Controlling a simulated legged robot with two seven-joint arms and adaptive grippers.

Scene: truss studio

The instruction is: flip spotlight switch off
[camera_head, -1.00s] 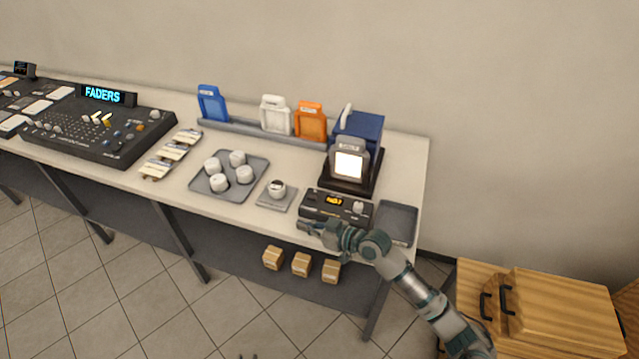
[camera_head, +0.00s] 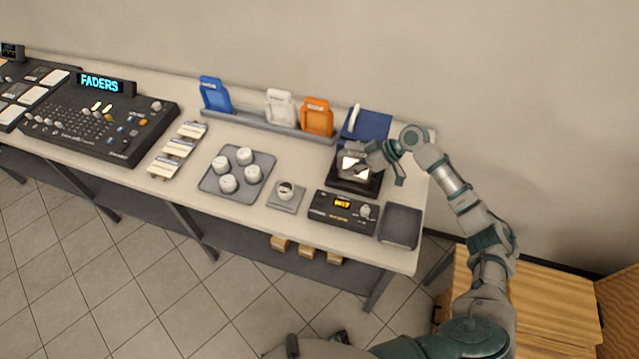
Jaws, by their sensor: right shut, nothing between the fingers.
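The spotlight (camera_head: 352,168) is a lamp with a bright lit face on a dark square base, at the right end of the table. My left gripper is not in view.
Blue, white and orange holders line the back rail (camera_head: 262,124).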

